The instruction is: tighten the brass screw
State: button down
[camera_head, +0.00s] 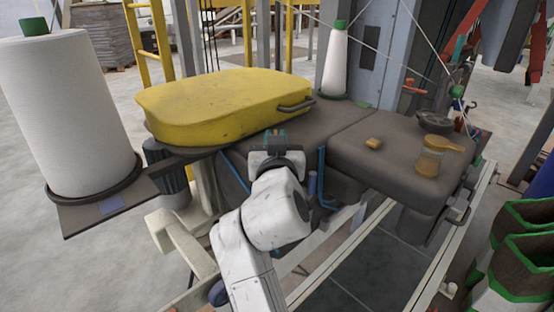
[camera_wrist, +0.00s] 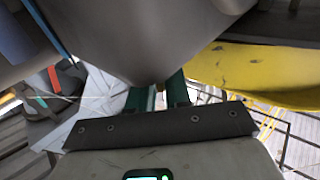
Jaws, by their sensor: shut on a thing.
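My gripper (camera_head: 275,141) is at the front side of the dark grey machine body (camera_head: 340,120), just below the yellow cover (camera_head: 225,105). In the wrist view its green fingers (camera_wrist: 158,95) reach up to the underside of a large grey rounded part (camera_wrist: 140,35). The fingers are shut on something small. Only a tiny brownish bit shows between the tips, so I cannot tell for sure that it is the brass screw. No brass screw shows clearly in the head view; my gripper and wrist hide that spot.
A large white thread cone (camera_head: 65,110) stands at left, a smaller one (camera_head: 334,65) behind. Green-edged bags (camera_head: 515,255) stand at lower right.

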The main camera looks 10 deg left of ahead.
jog(key=h+b, duration=0.1)
jog(key=b, duration=0.1)
jog(key=m+h+b, duration=0.1)
jog(key=b, duration=0.1)
jog(key=f+m+h+b, duration=0.1)
jog(key=b, duration=0.1)
jog(key=shift+a+h, duration=0.25)
jog(key=shift+h, duration=0.15)
jog(key=m+h+b, duration=0.1)
jog(key=h+b, duration=0.1)
jog(key=m+h+b, duration=0.1)
jog(key=b, duration=0.2)
jog(key=shift+a+r+m+h, duration=0.15)
jog(key=shift+r+m+h, duration=0.05)
jog(key=shift+m+h, duration=0.2)
jog(key=m+g+h+b, duration=0.1)
jog(key=h, duration=0.1)
jog(key=m+g+h+b, duration=0.1)
jog(key=h, duration=0.1)
jog(key=shift+w+a+r+m, duration=0.15)
jog(key=shift+r+m, duration=0.05)
jog(key=shift+m, duration=0.2)
jog(key=shift+a+m+g+h+b, duration=0.1)
jog(key=shift+m+g+h+b, duration=0.25)
jog(key=shift+m+g+h, duration=0.65)
jog(key=shift+h, duration=0.5)
jog(key=c, duration=1.2)
grip_release()
